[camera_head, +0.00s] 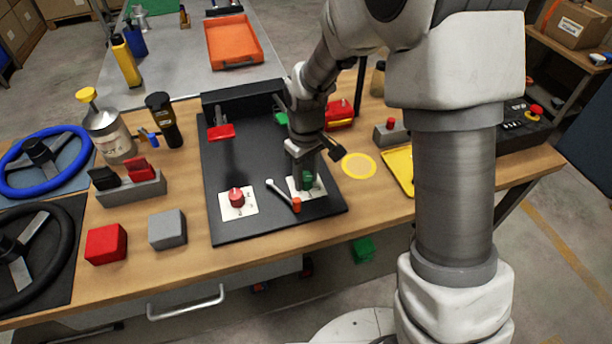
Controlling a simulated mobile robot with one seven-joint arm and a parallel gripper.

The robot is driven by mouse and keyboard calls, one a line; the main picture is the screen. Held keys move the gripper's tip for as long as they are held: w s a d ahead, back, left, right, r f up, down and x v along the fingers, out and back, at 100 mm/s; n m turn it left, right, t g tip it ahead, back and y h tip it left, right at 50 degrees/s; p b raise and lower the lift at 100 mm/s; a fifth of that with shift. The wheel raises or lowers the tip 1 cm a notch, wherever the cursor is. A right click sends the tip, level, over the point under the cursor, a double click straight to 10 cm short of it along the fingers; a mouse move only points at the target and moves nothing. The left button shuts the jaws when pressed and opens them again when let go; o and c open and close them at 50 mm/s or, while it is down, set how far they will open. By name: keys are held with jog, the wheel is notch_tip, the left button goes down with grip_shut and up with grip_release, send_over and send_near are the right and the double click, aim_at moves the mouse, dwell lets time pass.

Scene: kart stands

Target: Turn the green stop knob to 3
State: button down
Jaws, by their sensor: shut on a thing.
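The green stop knob (308,181) stands on a white dial plate (317,191) near the front right of a black panel (240,173). My gripper (306,172) points down over the knob and is shut on it. The fingers cover much of the knob. The marks on the dial plate are too small and too covered to read, so I cannot tell where the knob points.
A yellow disc (358,166) and a yellow tray (400,168) are to the right. Red and grey blocks are at the front left.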

aim_at(306, 176)
jog(key=shift+m, duration=0.6)
jog(key=shift+c, duration=2.4)
grip_release()
notch_tip(306, 176, up, 18)
jog(key=p, duration=0.2)
jog(key=shift+f, duration=0.25)
jog(key=s+d+r+m+t, duration=0.2)
jog(key=s+d, duration=0.2)
jog(key=s, duration=0.2)
jog(key=s+d+r+m+t+p, duration=0.1)
jog(key=s+d+r+m, duration=0.1)
jog(key=s, duration=0.4)
jog(key=s+d+r+m+t, duration=0.2)
jog(key=s+d+r, duration=0.2)
jog(key=s+d, duration=0.2)
jog(key=shift+s+d+r+t+p, duration=0.25)
jog(key=shift+s+t+p, duration=0.05)
jog(key=shift+s+p, duration=0.05)
